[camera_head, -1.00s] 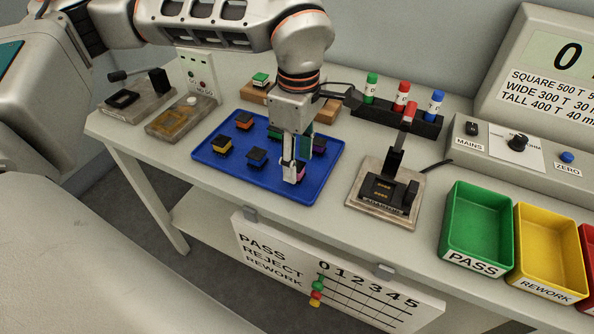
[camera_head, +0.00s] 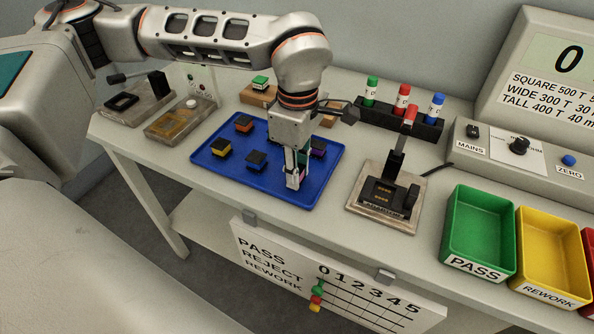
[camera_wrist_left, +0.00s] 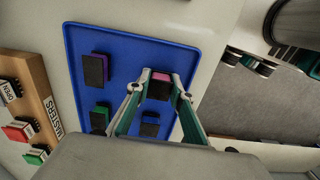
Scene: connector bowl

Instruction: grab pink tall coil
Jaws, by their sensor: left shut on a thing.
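The pink coil, a small block with a dark top and a pink side, shows in the left wrist view (camera_wrist_left: 160,87) between my left fingertips. My left gripper (camera_head: 296,182) is shut on it at the front right of the blue tray (camera_head: 232,182). The gripper also shows in the left wrist view (camera_wrist_left: 161,86), with a finger on either side of the block. In the head view the fingers hide most or all of the coil. I cannot tell whether it still touches the tray. My right gripper is not in view.
Other dark-topped coils stand on the tray close by: a yellow one (camera_head: 221,148), an orange one (camera_head: 243,124), a dark one (camera_head: 256,161) and a purple one (camera_head: 318,148). A test fixture with a lever (camera_head: 383,195) stands right of the tray. Green (camera_head: 480,222) and yellow bins lie further right.

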